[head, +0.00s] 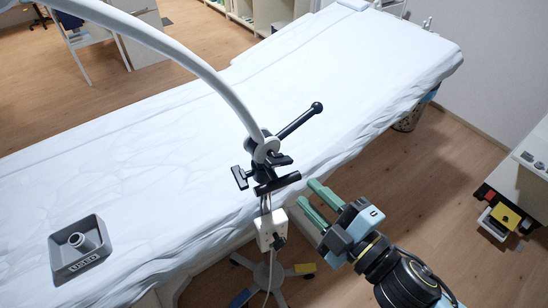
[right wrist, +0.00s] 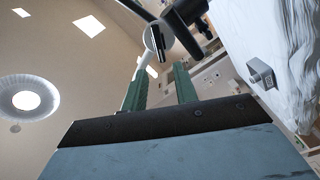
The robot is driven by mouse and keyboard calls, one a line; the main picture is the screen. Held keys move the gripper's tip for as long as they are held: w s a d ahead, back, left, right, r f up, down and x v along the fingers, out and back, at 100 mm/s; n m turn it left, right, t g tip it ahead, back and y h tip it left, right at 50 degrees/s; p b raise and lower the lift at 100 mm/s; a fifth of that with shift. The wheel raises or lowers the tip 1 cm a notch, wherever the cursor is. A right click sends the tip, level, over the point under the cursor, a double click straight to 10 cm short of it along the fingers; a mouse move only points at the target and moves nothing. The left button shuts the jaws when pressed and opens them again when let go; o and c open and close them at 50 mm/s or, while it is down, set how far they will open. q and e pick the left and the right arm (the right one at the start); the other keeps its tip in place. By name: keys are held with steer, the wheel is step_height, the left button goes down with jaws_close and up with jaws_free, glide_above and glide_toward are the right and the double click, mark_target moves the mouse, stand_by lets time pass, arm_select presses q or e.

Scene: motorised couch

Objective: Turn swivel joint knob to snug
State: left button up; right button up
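A black swivel joint clamp (head: 264,162) sits at the lower end of a white curved arm (head: 185,55), by the near edge of the couch. It has a long black handle with a ball end (head: 317,107) and several black knobs, one T-shaped at its left (head: 240,178). I cannot tell which is the swivel joint knob. My right gripper (head: 307,192) is open and empty, below and right of the clamp and apart from it. In the right wrist view, its green fingers (right wrist: 160,85) point toward the clamp's white ring and black parts (right wrist: 183,25). My left gripper is not in view.
The couch (head: 180,150) has a white sheet. A grey tray (head: 92,262) holding a ring-shaped part lies on it at left. A white box (head: 270,231) with cables hangs below the clamp. A cabinet (head: 525,175) stands at right.

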mark_target(280, 165)
steer(key=x, duration=1.1)
steer(key=shift+w+a+p, duration=0.25)
steer(key=shift+a+p, duration=0.05)
steer(key=shift+p, duration=0.1)
steer(key=shift+c, duration=0.4)
jaws_close()
steer(key=shift+r+m+p, duration=0.2)
steer(key=shift+m+p, duration=0.8)
steer(key=shift+p, duration=0.05)
steer(key=shift+d+f+m+p, duration=0.1)
steer(key=shift+m+p, duration=0.3)
steer(key=shift+m, duration=0.3)
steer(key=shift+o, duration=0.4)
jaws_free()
